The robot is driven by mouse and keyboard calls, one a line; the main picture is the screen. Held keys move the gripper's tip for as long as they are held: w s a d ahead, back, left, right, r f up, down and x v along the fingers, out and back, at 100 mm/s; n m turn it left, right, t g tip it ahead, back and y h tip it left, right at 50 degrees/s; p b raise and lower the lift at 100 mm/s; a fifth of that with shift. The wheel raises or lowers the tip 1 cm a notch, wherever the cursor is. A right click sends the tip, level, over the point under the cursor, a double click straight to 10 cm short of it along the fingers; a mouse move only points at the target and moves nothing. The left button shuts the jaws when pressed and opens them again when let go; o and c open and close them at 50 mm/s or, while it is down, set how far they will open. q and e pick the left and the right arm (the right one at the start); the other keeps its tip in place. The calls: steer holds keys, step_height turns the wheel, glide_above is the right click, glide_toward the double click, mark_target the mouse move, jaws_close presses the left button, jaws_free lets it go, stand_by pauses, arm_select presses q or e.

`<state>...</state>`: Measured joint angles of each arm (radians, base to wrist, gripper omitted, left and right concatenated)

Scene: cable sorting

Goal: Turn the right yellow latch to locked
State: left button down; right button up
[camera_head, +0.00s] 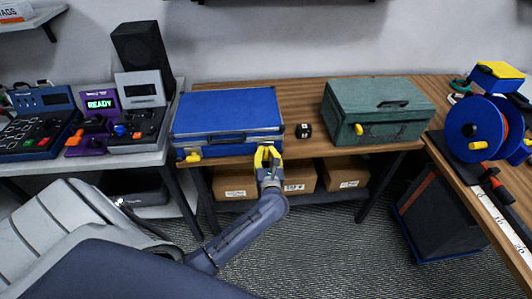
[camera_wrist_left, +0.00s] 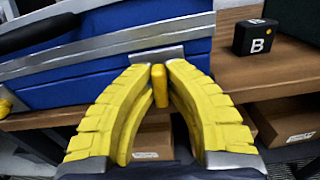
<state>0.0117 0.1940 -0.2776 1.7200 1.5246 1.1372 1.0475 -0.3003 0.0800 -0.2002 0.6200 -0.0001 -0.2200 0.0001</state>
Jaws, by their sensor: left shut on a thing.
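The blue case (camera_head: 225,112) lies closed on the wooden table. Its left yellow latch (camera_head: 193,156) shows on the front; its edge also shows in the left wrist view (camera_wrist_left: 5,104). My left gripper (camera_head: 267,155) is at the front right corner of the case. In the left wrist view, its yellow fingers (camera_wrist_left: 160,78) are closed around the right yellow latch (camera_wrist_left: 161,88), which stands roughly upright below a metal plate on the case. In the head view the fingers hide this latch. My right gripper is not in view.
A small black block marked B (camera_head: 303,131) stands right of the case. A green case (camera_head: 378,110) with a yellow latch is further right. A blue reel (camera_head: 474,128) is at the far right. Cardboard boxes (camera_head: 300,177) sit on the shelf below.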

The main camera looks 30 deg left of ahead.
arm_select(q)
steer(key=m, duration=0.4)
steer(key=shift+w, duration=0.1)
steer(key=m, duration=0.4)
steer(key=shift+d+f+m, duration=0.1)
steer(key=shift+m, duration=0.3)
steer(key=m, duration=0.4)
steer(key=shift+f+m, duration=0.15)
steer(key=shift+m, duration=1.85)
steer(key=shift+w, duration=0.1)
steer(key=c, duration=1.4)
jaws_free()
steer(key=shift+d, duration=0.1)
